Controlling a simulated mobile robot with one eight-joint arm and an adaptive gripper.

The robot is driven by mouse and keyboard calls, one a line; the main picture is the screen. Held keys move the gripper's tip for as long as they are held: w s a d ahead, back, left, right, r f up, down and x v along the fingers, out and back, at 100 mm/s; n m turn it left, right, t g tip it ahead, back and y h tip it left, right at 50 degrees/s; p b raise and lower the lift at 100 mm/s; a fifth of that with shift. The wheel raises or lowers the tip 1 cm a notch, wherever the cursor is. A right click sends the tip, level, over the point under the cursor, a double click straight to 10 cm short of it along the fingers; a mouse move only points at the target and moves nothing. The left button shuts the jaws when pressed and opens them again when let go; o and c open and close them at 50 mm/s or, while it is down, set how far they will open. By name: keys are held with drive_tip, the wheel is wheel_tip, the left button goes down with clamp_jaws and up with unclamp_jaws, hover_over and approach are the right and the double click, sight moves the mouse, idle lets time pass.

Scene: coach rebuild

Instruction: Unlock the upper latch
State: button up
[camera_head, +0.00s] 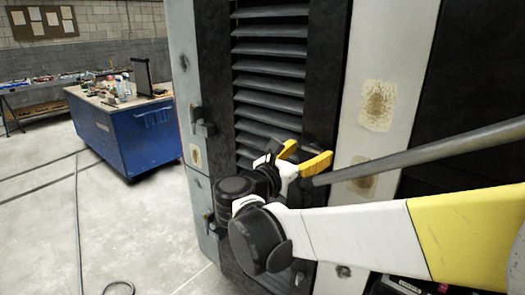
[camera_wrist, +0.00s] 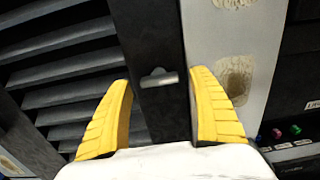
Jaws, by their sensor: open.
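A small grey metal latch (camera_wrist: 158,80) sits on a dark vertical panel strip, seen in the wrist view between my two fingers. My gripper (camera_head: 303,156) has yellow fingers spread apart and reaches toward the louvred coach panel in the head view. In the wrist view my open gripper (camera_wrist: 160,84) has one finger on each side of the latch, with a gap on both sides. I cannot tell how far the fingertips are from the panel. In the head view my gripper and arm hide the latch.
Dark louvres (camera_head: 268,85) fill the panel beside the latch. A pale post (camera_head: 393,45) with worn patches stands to the right. Dark brackets (camera_head: 203,124) sit on the left edge. A blue workbench (camera_head: 135,140) stands farther left, with clear floor between and cables on it.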

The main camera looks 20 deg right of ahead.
drive_tip(key=shift+x, duration=1.1)
drive_tip(key=shift+c, duration=0.2)
drive_tip(key=c, duration=1.1)
drive_tip(key=shift+c, duration=0.2)
